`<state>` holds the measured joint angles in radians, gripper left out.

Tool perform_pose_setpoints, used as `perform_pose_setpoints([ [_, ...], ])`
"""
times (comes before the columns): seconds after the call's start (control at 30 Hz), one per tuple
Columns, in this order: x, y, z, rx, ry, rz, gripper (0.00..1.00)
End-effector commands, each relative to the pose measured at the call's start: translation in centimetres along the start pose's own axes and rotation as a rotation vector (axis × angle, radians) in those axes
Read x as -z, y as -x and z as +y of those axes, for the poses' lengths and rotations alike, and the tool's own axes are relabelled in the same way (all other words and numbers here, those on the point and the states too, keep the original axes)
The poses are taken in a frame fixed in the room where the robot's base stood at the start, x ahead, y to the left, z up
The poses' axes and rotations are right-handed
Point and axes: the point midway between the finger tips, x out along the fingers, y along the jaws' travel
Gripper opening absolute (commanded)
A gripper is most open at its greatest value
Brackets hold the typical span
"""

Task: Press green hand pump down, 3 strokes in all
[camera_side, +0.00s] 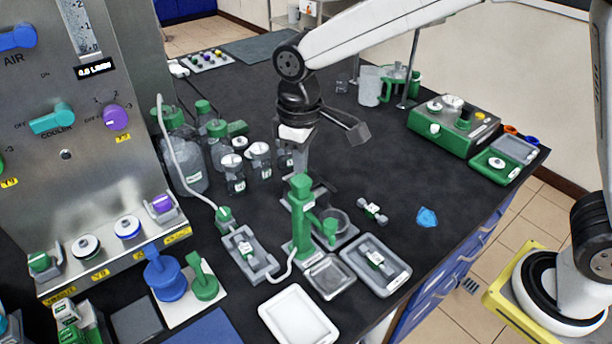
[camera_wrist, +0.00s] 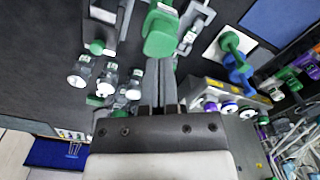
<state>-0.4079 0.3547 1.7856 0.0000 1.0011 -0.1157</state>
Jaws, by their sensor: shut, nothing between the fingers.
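The green hand pump (camera_side: 301,222) stands upright near the front middle of the bench, with a green knob on its top. In the wrist view its green head (camera_wrist: 160,38) lies just beyond the fingertips. My gripper (camera_side: 301,168) is shut and empty, pointing down right above the pump's top. In the wrist view my gripper (camera_wrist: 160,64) shows its fingers together, overlapping the lower edge of the green head. I cannot tell whether the fingertips touch the knob.
Bottles with white caps (camera_side: 259,160) stand left of my gripper. A grey tray (camera_side: 387,283) lies right of the pump, and a white tray (camera_side: 298,316) lies in front. A blue flask-shaped item (camera_side: 165,278) and a green lever (camera_side: 203,283) sit on a white plate. The bench's right middle is mostly clear.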

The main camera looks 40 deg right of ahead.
Motion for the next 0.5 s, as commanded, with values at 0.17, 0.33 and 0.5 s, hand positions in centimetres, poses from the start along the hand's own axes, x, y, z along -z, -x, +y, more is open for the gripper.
perform_pose_setpoints([
  [0.17,0.0,-0.2,0.0,0.000,0.000,0.000,0.00],
  [0.33,0.0,-0.6,0.0,0.000,0.000,-0.001,0.00],
  [0.5,0.0,-1.1,0.0,0.000,0.000,-0.001,0.00],
])
